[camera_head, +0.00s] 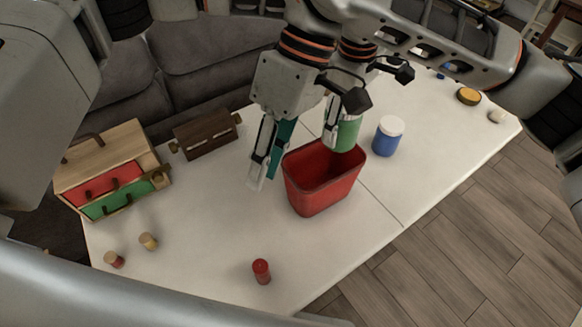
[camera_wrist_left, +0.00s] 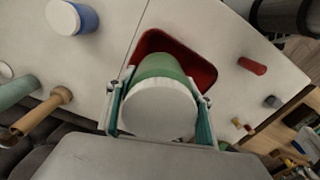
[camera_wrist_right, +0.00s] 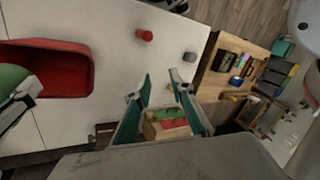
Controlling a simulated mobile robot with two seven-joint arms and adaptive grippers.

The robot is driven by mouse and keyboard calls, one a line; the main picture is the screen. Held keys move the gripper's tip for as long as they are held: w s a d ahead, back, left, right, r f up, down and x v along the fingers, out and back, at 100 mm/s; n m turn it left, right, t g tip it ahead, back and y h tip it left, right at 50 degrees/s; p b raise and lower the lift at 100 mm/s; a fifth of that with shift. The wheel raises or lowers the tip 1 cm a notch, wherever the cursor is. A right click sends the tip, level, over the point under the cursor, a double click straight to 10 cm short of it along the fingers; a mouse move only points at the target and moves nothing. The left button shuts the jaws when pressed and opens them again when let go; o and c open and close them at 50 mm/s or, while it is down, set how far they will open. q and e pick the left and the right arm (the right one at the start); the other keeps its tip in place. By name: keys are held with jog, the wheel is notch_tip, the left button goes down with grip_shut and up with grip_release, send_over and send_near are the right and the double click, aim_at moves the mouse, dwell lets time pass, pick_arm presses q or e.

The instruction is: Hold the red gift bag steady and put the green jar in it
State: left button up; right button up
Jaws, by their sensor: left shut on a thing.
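The red gift bag (camera_head: 318,192) stands upright and open-topped on the white table; it also shows in the left wrist view (camera_wrist_left: 205,72) and right wrist view (camera_wrist_right: 75,68). My left gripper (camera_head: 338,135) is shut on the green jar (camera_head: 347,136), whose white lid (camera_wrist_left: 158,112) faces the left wrist camera. The jar is at the bag's back right rim, its lower end overlapping the opening; how deep it sits I cannot tell. My right gripper (camera_head: 263,180) is open and empty, left of the bag and apart from it, its fingers separated in the right wrist view (camera_wrist_right: 161,86).
A blue jar (camera_head: 387,143) with a white lid stands right of the bag. A wooden drawer cabinet (camera_head: 103,160) and a dark brown chest (camera_head: 207,134) are at the left. A small red cylinder (camera_head: 261,271) stands in front. The table between the cabinet and bag is mostly clear.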

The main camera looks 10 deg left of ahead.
aim_at(292, 178)
pick_arm(q)
jog(key=shift+d, duration=0.1)
pick_arm(e)
jog(key=w+f+m+t+h, duration=0.1)
jog(key=w+f, duration=0.2)
jog(key=f, duration=0.1)
jog(key=w+d+f+m+t+h, duration=0.1)
jog(key=w+f+m+t, duration=0.1)
jog(key=f, duration=0.3)
jog(key=w+d+f+m+t+h, duration=0.1)
jog(key=w+f+m, duration=0.1)
jog(key=w+f, duration=0.2)
jog(key=shift+w+d+f+h, duration=0.1)
jog(key=shift+w+f+h, duration=0.2)
jog(key=shift+w+f, duration=0.1)
jog(key=shift+w+f+m+t, duration=0.1)
jog(key=shift+f+m+t, duration=0.1)
jog(key=shift+m+t, duration=0.1)
jog(key=f, duration=1.1)
jog(key=shift+w+d+f, duration=0.25)
jog(key=shift+w, duration=0.05)
grip_shut()
